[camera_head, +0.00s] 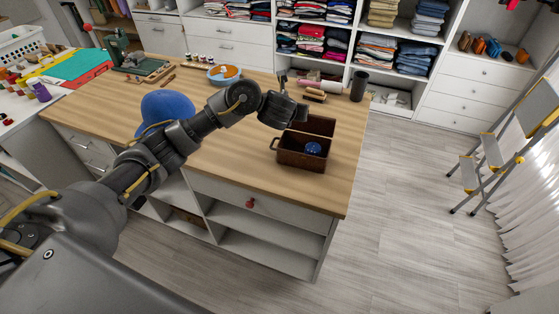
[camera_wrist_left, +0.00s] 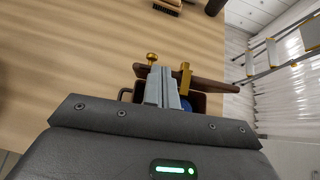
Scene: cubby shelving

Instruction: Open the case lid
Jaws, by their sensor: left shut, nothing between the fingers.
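The brown case (camera_head: 300,163) sits on the wooden counter near its right end, with a handle on its left side. Its lid (camera_head: 318,125) stands raised along the far edge, and the inside shows. A blue round thing (camera_head: 313,148) lies inside. In the left wrist view the lid (camera_wrist_left: 218,84) is seen nearly edge-on, with brass-coloured fittings near it. My left gripper (camera_wrist_left: 164,86) is shut and empty, its fingertips close to the raised lid; I cannot tell whether they touch. In the head view its hand is above the case's far left corner. My right gripper is not in view.
A blue cap (camera_head: 166,108) is on the counter (camera_head: 235,160), partly behind my left arm. A step ladder (camera_head: 490,150) is on the floor at right. Counter space left of the case is clear.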

